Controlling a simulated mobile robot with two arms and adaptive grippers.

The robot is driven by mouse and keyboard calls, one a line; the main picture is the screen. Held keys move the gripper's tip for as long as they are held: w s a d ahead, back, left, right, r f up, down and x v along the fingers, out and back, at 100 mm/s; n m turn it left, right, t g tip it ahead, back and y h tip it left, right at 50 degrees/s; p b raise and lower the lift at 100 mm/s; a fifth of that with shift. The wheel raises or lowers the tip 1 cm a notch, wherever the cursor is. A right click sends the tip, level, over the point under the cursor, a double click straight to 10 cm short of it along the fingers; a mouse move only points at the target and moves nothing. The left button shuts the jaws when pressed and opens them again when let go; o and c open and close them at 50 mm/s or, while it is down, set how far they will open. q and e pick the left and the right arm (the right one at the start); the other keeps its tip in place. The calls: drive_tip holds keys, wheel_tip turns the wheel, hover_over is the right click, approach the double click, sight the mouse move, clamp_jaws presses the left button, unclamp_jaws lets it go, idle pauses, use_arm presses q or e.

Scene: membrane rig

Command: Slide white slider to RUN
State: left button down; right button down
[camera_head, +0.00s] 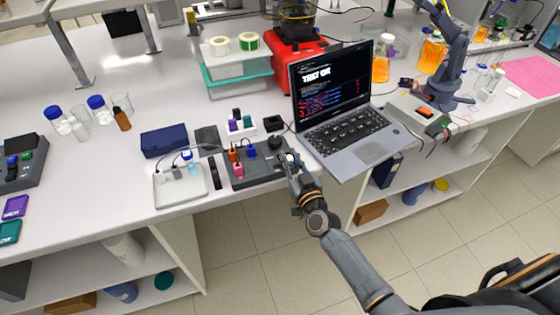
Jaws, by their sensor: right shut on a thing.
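The dark control panel (246,179) lies near the front edge of the bench, left of the laptop. It carries orange, blue and pink controls and a black knob. The white slider (289,157) shows as a small pale spot at the panel's right end. My right gripper (291,164) reaches in from the lower right and is shut on the white slider, covering most of it. The RUN marking cannot be read at this size. My left gripper is not in view.
The open laptop (352,138) stands close to the right of my right gripper. A white device (180,188) sits left of the panel, with a blue box (163,141) behind it. A rack of coloured pieces (238,128) stands behind the panel. The floor in front is clear.

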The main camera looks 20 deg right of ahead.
drive_tip(key=shift+d, duration=0.25)
drive_tip(key=shift+a, duration=0.1)
drive_tip(key=c, duration=1.2)
unclamp_jaws()
drive_tip(key=shift+d, duration=0.2)
drive_tip(key=shift+s+a, duration=0.1)
drive_tip(key=shift+s, duration=0.05)
drive_tip(key=shift+s, duration=0.3)
drive_tip(key=s, duration=1.1)
drive_tip(key=shift+s+d, duration=0.1)
drive_tip(key=shift+d, duration=0.15)
